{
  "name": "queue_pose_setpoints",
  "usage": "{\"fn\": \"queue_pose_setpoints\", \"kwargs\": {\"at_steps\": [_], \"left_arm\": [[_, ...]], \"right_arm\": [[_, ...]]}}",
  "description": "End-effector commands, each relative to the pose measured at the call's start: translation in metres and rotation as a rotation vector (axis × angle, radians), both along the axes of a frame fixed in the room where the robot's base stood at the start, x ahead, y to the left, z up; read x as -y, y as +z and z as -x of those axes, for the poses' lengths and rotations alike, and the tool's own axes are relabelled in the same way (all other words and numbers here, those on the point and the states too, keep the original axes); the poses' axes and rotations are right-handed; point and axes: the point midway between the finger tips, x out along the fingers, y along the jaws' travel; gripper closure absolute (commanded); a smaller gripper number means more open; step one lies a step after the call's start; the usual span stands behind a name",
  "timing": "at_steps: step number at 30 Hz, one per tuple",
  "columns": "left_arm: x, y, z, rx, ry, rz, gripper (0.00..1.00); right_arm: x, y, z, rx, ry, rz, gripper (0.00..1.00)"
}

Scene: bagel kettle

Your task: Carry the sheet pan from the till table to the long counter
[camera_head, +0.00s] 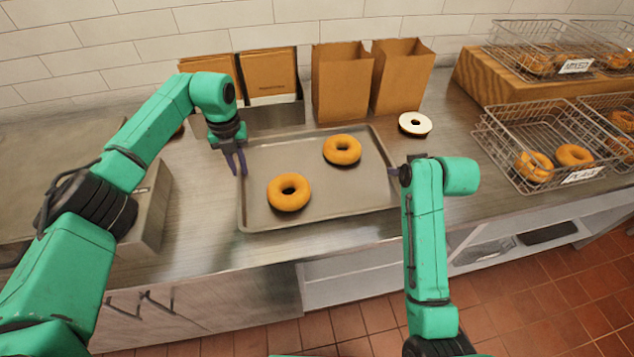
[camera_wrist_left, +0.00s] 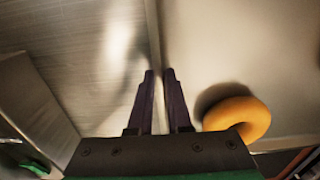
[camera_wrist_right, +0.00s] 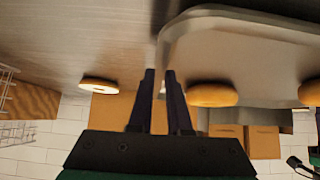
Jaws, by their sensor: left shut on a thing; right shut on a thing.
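The sheet pan (camera_head: 330,203) is a grey metal tray with a raised rim on the steel counter in the head view. Two bagels lie in it, one at the front left (camera_head: 289,192) and one at the back (camera_head: 342,150). My left gripper (camera_head: 238,168) is shut on the pan's left rim; the left wrist view shows its fingers (camera_wrist_left: 160,75) at that rim, with a bagel (camera_wrist_left: 237,119) beside them. My right gripper (camera_head: 394,171) is shut on the pan's right rim; its fingers (camera_wrist_right: 160,75) meet the rim in the right wrist view. I cannot tell whether the pan is lifted.
Brown paper bags (camera_head: 343,82) stand behind the pan, with others in a metal holder (camera_head: 272,117). A white-topped round item (camera_head: 415,124) lies behind my right gripper. Wire baskets of bagels (camera_head: 540,150) stand at the right. A metal box (camera_head: 150,215) stands left of the pan.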

Motion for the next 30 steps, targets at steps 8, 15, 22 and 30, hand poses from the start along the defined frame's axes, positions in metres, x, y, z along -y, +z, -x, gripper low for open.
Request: {"fn": "queue_pose_setpoints", "kwargs": {"at_steps": [8, 15, 22, 30], "left_arm": [[0.005, -0.007, 0.0, 0.003, -0.007, 0.011, 0.53], [0.003, -0.004, 0.0, 0.002, -0.004, 0.007, 0.53], [0.003, 0.043, -0.001, 0.007, -0.004, 0.007, 0.53], [0.004, 0.105, 0.0, 0.005, -0.005, 0.009, 0.53]], "right_arm": [[-0.005, -0.008, 0.0, 0.0, 0.011, -0.008, 0.54], [-0.003, -0.008, 0.0, 0.0, 0.006, -0.005, 0.54], [-0.002, -0.008, 0.0, 0.0, 0.005, -0.004, 0.54], [-0.002, -0.008, 0.0, 0.0, 0.004, -0.003, 0.54]]}}
